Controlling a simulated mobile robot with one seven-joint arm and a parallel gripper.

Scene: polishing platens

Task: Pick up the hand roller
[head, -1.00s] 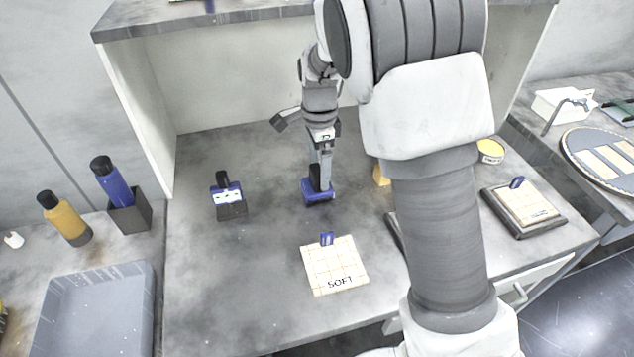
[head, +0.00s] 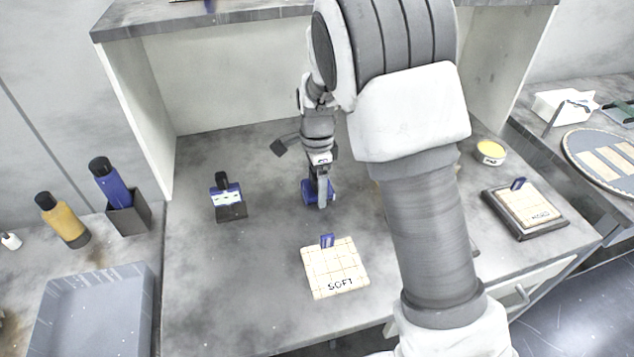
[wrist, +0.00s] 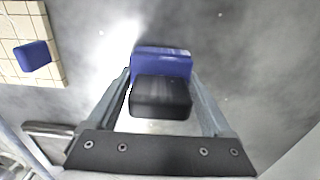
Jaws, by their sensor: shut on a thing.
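The hand roller, a blue body (head: 308,191) with a black handle, is in my gripper (head: 321,190) over the middle of the grey bench. In the wrist view the roller's black handle (wrist: 161,98) sits between both fingers of my gripper (wrist: 162,88), with the blue part (wrist: 162,63) beyond it. The fingers are shut on it. My gripper hides part of the roller in the head view. Whether the roller touches the bench or hangs just above it, I cannot tell.
A cream pad marked SOFT (head: 335,268) lies in front. A black and blue block (head: 228,202) stands to the left. A second pad on a dark base (head: 525,210) and a yellow-topped tin (head: 490,152) are at right. A grey tray (head: 95,315) is front left.

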